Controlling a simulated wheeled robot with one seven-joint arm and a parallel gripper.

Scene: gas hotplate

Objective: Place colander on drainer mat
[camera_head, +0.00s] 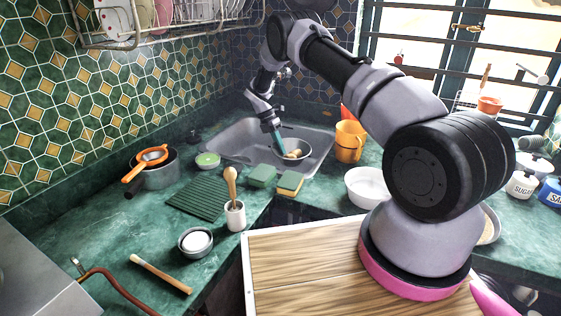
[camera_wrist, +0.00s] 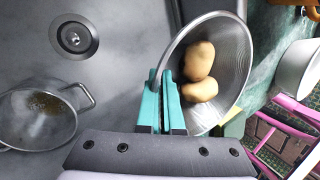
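The colander (camera_head: 301,157) is a grey metal bowl with potatoes in it, over the sink in the head view. In the wrist view the colander (camera_wrist: 222,62) is tilted, with potatoes (camera_wrist: 200,72) inside. My gripper (camera_head: 279,150) has teal fingers at the colander's left rim. In the wrist view the fingers of my gripper (camera_wrist: 162,90) are close together with the rim between them. Whether the colander touches the sink floor is hard to tell. The drainer mat (camera_head: 197,198) is a dark green ribbed mat, flat and bare on the counter left of the sink.
Two sponges (camera_head: 262,176) lie between sink (camera_head: 232,142) and counter front. A white utensil holder (camera_head: 235,216) stands right of the mat. A second pan (camera_wrist: 38,120) is in the sink. An orange jug (camera_head: 349,142) stands right.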

